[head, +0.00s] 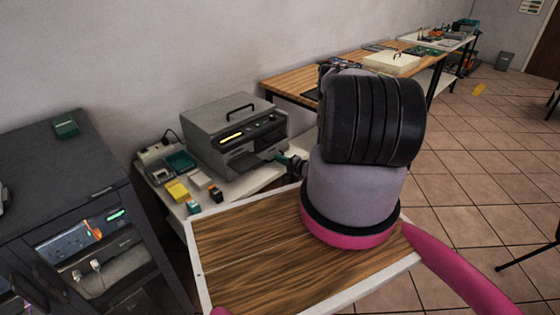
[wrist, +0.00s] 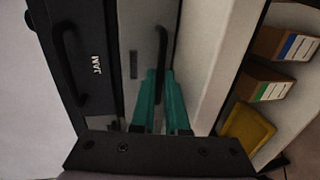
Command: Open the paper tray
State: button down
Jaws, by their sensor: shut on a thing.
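The grey printer (head: 222,128), with a black front panel and a lit yellow display, stands on a white table against the wall. The paper tray (head: 248,163) is low on its front; I cannot tell how far out it sits. In the wrist view the tray front is a grey panel (wrist: 133,95) with a dark bar handle (wrist: 163,38), beside a black panel (wrist: 97,30) marked JAM. My gripper (head: 275,156) is at the tray front. Its teal fingers (wrist: 160,78) are shut on the handle, and they hide its lower end.
A dark cabinet (head: 60,170) is at the left. Tiled floor (head: 455,190) is open at the right.

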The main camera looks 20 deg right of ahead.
jog(key=shift+s, duration=0.15)
jog(key=f+v, duration=0.2)
jog(key=v, duration=0.7)
jog(key=f+v, duration=0.1)
jog(key=v, duration=0.7)
jog(key=shift+s+d+f, duration=0.2)
jog(key=shift+s+f, duration=0.1)
jog(key=shift+s, duration=0.45)
jog(key=c, duration=1.2)
grip_release()
jog(key=v, duration=1)
jog(key=shift+s+d, duration=0.15)
jog(key=shift+s, duration=0.2)
jog(key=shift+r, duration=0.1)
